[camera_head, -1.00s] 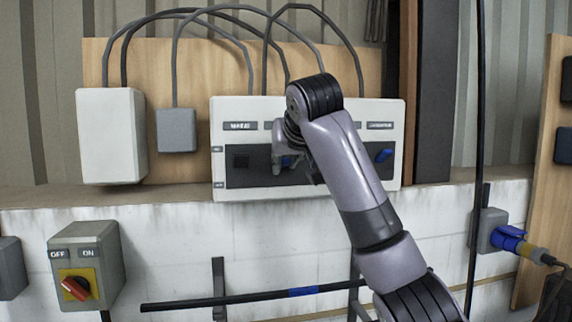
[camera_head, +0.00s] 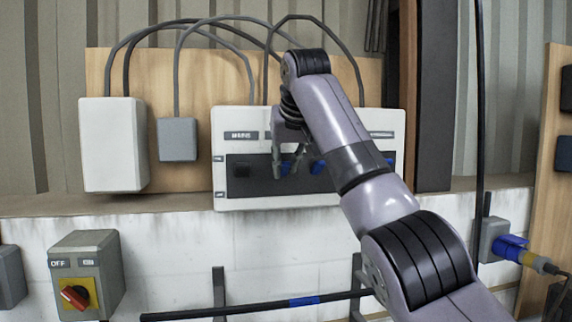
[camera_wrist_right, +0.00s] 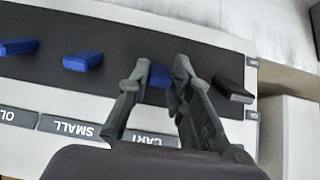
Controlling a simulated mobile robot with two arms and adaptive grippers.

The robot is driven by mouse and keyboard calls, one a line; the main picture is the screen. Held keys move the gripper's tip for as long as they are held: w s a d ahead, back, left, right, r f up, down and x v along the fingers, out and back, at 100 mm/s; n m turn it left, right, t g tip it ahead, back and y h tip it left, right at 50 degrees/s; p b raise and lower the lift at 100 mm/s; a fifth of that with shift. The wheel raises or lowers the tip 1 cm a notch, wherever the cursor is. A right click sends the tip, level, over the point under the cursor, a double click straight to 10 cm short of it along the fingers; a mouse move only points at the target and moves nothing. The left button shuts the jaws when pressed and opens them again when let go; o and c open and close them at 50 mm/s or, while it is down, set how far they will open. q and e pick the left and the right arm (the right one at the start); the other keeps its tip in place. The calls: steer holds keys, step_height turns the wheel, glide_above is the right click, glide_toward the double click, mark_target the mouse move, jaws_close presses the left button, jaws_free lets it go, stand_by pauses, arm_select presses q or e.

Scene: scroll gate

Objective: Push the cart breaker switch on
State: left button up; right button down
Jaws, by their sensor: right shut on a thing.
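The breaker panel (camera_head: 222,200) is a white box with a dark strip on the wall. In the right wrist view its labels appear upside down. The cart breaker switch (camera_wrist_right: 157,86) is the blue lever in line with the CART label (camera_wrist_right: 152,138). My right gripper (camera_wrist_right: 161,70) has a finger on each side of this lever and is shut on it. In the head view the right gripper (camera_head: 290,166) is at the dark strip and partly covers the lever. Whether the lever is on or off cannot be told. My left gripper is not in view.
Other blue levers (camera_wrist_right: 83,61) (camera_head: 318,167) and a black switch (camera_wrist_right: 232,90) (camera_head: 241,170) flank the cart lever. A rotary OFF/ON switch box (camera_head: 100,262) is at lower left. A black bar with a blue band (camera_head: 304,301) runs below. A blue plug (camera_head: 511,246) is at right.

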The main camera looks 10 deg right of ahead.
steer(key=shift+r, duration=0.25)
steer(key=c, duration=1.9)
jaws_free()
steer(key=o, duration=0.5)
steer(key=shift+w+f, duration=0.1)
steer(key=shift+f, duration=0.1)
steer(key=shift+c, duration=0.2)
steer(key=v, duration=1.2)
